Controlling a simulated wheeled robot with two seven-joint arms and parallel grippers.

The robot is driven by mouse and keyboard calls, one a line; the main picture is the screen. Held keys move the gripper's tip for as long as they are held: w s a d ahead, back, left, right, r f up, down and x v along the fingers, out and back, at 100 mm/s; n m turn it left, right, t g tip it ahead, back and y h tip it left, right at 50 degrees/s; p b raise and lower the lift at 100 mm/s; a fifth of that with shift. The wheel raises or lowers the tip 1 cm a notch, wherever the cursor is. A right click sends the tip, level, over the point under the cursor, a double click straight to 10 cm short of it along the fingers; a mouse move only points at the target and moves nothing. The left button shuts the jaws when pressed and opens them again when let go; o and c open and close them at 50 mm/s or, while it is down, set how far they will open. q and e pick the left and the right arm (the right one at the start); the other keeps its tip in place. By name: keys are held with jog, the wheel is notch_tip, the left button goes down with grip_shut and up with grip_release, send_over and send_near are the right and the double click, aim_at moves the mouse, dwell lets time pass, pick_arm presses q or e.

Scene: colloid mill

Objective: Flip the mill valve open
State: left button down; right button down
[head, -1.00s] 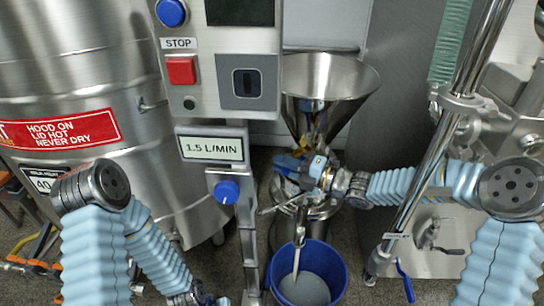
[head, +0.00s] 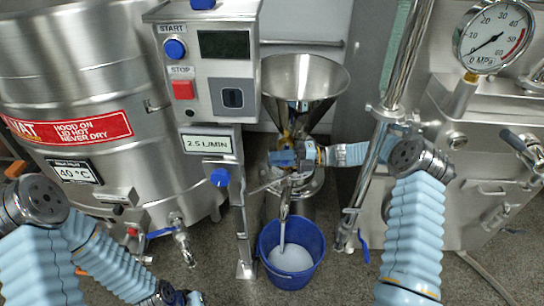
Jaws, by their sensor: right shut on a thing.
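The mill is a steel machine with a wide funnel hopper (head: 303,82) on top, at the centre of the head view. My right gripper (head: 284,158) is at the mill just below the hopper, reaching in from the right. It is shut on what seems to be the mill valve's handle, mostly hidden by the fingers. A steel outlet spout (head: 285,203) hangs below, and a pale stream runs from it into a blue bucket (head: 264,243) holding grey-white liquid. My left gripper (head: 185,298) is low at the bottom edge, partly cut off, away from the mill.
A control box (head: 216,105) on a post stands left of the mill, with a 2.5 L/MIN sign (head: 208,144) and blue knob (head: 221,178). A large steel tank (head: 75,90) fills the left. A steel machine with a gauge (head: 490,35) and an upright pipe (head: 408,50) stand right.

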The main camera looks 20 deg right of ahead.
jog(key=shift+d, duration=0.1)
dwell(0.4)
jog(key=c, duration=1.2)
grip_release()
